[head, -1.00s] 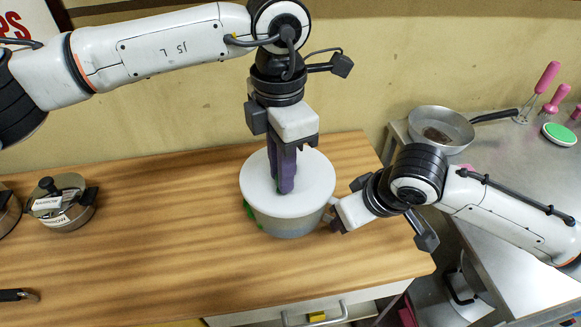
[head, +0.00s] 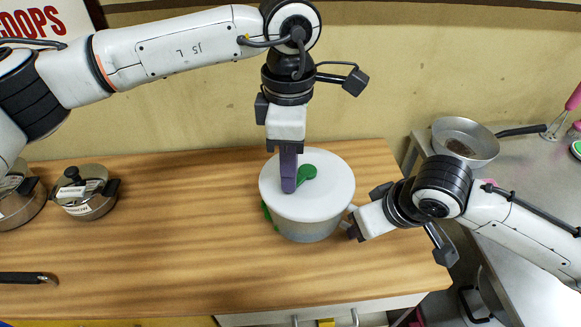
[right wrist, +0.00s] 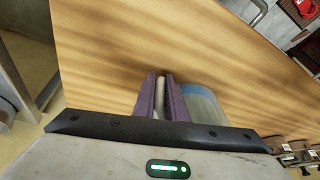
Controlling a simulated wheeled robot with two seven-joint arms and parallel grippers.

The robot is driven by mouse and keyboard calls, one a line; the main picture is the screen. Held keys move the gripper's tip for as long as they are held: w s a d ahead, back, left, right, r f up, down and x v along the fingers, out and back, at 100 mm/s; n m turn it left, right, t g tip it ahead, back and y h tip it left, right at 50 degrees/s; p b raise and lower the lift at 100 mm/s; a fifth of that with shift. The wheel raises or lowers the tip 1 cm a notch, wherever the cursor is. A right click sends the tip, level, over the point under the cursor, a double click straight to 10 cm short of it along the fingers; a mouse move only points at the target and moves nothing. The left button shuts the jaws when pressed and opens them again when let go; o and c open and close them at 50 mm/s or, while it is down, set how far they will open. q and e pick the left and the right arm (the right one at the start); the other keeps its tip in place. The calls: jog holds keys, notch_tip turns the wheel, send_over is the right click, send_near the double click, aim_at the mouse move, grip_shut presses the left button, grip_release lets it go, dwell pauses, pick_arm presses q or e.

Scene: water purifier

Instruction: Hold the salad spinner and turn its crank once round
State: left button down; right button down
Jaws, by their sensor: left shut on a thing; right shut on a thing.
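The salad spinner stands upright on the wooden counter, with a white lid (head: 330,190) and a translucent bowl (head: 310,230). Its green crank (head: 308,172) lies on top of the lid, with a rounded end showing right of my left fingers. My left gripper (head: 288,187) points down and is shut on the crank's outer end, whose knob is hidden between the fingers. My right gripper (head: 353,231) is low at the bowl's right side. In the right wrist view its purple fingers (right wrist: 161,98) are shut on a thin pale part beside the bowl (right wrist: 203,104), likely a side handle.
Lidded steel pots (head: 85,192) stand at the left of the counter (head: 180,250), and a dark-handled item (head: 28,278) lies at the front left. A pan (head: 465,140) is on the metal table at right. The counter left of the spinner is clear.

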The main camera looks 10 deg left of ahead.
pick_arm(q)
jog(key=c, duration=1.6)
grip_release()
jog(key=shift+c, duration=0.2)
notch_tip(320, 180, up, 12)
pick_arm(e)
jog(key=c, duration=1.7)
grip_release()
